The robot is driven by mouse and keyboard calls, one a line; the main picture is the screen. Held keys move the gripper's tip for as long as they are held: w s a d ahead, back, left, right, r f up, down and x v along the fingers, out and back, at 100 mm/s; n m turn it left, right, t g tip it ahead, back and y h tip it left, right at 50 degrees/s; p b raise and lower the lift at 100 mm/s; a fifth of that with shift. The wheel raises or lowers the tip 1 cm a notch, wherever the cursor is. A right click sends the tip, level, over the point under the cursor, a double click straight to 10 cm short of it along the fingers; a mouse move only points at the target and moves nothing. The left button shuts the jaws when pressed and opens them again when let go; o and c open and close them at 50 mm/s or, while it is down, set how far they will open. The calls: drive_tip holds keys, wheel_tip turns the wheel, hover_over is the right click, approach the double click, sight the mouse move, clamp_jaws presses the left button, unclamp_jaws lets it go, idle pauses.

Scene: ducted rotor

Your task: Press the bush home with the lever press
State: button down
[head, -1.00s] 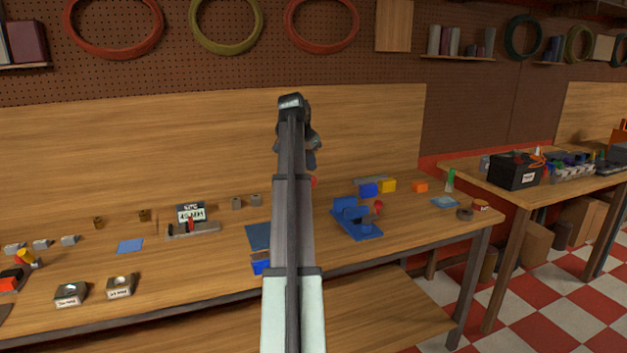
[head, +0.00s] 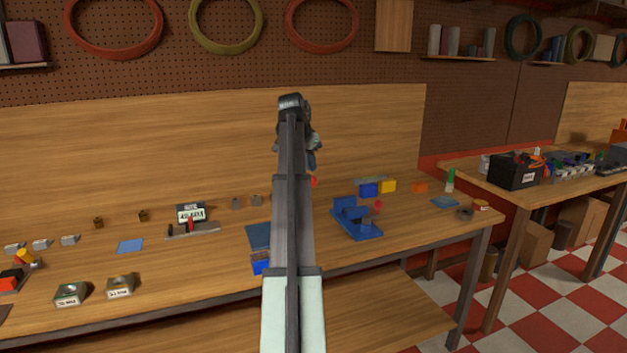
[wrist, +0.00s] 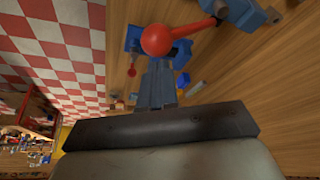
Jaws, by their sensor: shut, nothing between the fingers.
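My gripper (head: 311,162) is raised above the bench, partly behind my own arm in the head view. In the wrist view its fingers (wrist: 156,75) are shut together and empty. A large red ball knob (wrist: 157,40) on a red lever shows just past the fingertips; I cannot tell whether they touch. The lever runs to a blue body (wrist: 242,12) at the top right, cut off by the picture edge. In the head view a bit of red (head: 314,182) shows beside my arm, and the rest there is hidden. I cannot make out a bush in the press.
A blue fixture (head: 352,222) with a small red knob (head: 378,205) stands right of my arm. Blue (head: 369,190) and yellow (head: 388,186) bins stand behind it.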

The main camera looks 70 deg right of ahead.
sight(313, 182)
drive_tip(key=shift+f, duration=0.2)
drive_tip(key=shift+f, duration=0.7)
drive_tip(key=shift+a+f, duration=0.1)
drive_tip(key=shift+s+a+f, duration=0.25)
drive_tip(key=shift+s+f, duration=0.05)
drive_tip(key=shift+f, duration=0.35)
drive_tip(key=shift+s+a+f, duration=0.25)
drive_tip(key=shift+s+f, duration=0.05)
drive_tip(key=shift+f, duration=0.3)
drive_tip(key=shift+s+a+f, duration=0.1)
drive_tip(key=shift+f, duration=0.2)
